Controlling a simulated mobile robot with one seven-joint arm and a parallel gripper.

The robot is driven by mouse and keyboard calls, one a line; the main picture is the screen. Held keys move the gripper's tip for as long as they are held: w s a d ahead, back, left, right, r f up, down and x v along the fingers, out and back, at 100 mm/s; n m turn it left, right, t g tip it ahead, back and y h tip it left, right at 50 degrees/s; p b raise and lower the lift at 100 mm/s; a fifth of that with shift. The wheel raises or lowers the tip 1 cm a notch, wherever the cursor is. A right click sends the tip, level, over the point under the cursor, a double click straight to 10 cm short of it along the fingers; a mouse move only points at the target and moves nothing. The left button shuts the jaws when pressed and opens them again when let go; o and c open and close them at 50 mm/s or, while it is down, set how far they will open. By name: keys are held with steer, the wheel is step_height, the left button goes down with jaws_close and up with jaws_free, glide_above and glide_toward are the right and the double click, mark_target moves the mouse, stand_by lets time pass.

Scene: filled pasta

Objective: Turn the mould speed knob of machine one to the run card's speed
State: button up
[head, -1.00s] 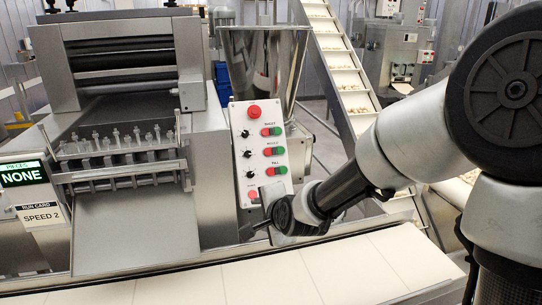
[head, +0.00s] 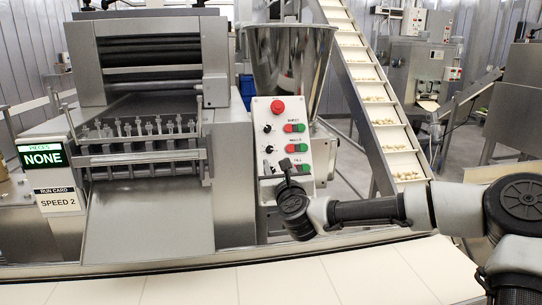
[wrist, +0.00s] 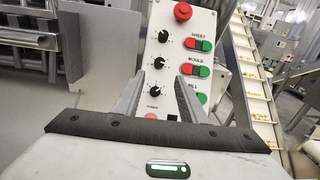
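The control panel (head: 281,190) of the machine is white, with a red button on top and black knobs down its left side. The mould knob (head: 269,149) is the middle one, beside the MOULD buttons; it also shows in the wrist view (wrist: 158,63). Its setting is too small to read. The run card (head: 60,200) at the left reads SPEED 2. My gripper (head: 287,171) is in front of the panel's lower part, hiding the fill knob in the head view. In the wrist view my gripper (wrist: 160,80) is open and empty, its fingertips below the mould knob, apart from it.
The sheet knob (wrist: 163,36) is above and the fill knob (wrist: 156,89) shows between the fingers. A display (head: 42,157) reads NONE. A steel hopper (head: 288,60) stands behind the panel, a conveyor (head: 375,90) to its right. A pale belt (head: 250,285) runs along the front.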

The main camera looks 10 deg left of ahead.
mark_target(270, 150)
steer(key=x, duration=1)
steer(key=shift+w+a+b, duration=0.1)
steer(key=shift+w+b, duration=0.2)
jaws_close()
